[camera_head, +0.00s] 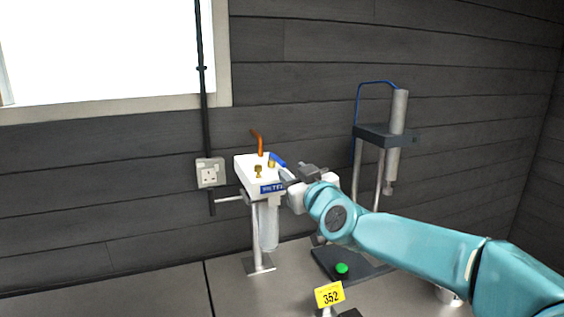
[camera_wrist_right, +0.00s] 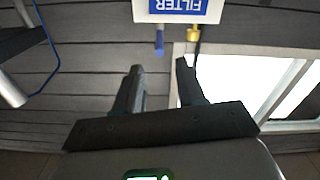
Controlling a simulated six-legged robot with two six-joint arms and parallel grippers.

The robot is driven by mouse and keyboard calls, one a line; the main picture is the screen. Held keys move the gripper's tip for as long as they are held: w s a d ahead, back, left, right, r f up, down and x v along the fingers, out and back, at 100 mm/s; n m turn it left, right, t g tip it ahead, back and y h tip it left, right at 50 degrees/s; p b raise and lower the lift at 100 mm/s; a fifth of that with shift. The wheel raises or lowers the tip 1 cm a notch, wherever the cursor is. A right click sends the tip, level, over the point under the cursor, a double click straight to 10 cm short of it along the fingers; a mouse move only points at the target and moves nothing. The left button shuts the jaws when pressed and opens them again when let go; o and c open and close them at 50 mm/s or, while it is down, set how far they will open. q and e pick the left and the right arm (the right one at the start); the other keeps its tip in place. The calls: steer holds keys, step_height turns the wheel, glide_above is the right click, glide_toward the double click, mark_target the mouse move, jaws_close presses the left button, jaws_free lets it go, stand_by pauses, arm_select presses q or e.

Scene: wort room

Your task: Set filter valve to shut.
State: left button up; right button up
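The filter unit is a white block (camera_head: 256,170) on a stand, with a blue FILTER label that also shows upside down in the right wrist view (camera_wrist_right: 180,5). Its blue valve lever (camera_head: 278,159) is on top, beside brass fittings, and part of the unit is behind my gripper. In the wrist view the blue lever (camera_wrist_right: 158,42) lines up with the finger gap, past the fingertips. My right gripper (camera_head: 292,173) is at the unit's right side. In the wrist view the right gripper (camera_wrist_right: 160,68) is open, with nothing between its fingers. My left gripper is out of view.
A stand with a grey cylinder (camera_head: 397,130) and blue tube is behind my right arm. A green button (camera_head: 342,269) and a yellow 352 sign (camera_head: 329,295) are on the bench in front. A socket (camera_head: 210,172) is on the wall. The bench's left (camera_head: 110,295) is clear.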

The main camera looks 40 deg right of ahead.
mark_target(285, 165)
steer(key=p+x, duration=0.1)
steer(key=x, duration=0.5)
steer(key=shift+d+f, duration=0.15)
steer(key=shift+w, duration=0.4)
steer(key=shift+w+d+f, duration=0.1)
steer(key=shift+w+d, duration=0.1)
steer(key=shift+w, duration=0.4)
steer(key=shift+s, duration=0.15)
steer(key=shift+c, duration=0.3)
steer(key=shift+s+a, duration=0.1)
steer(key=shift+s, duration=0.05)
jaws_close()
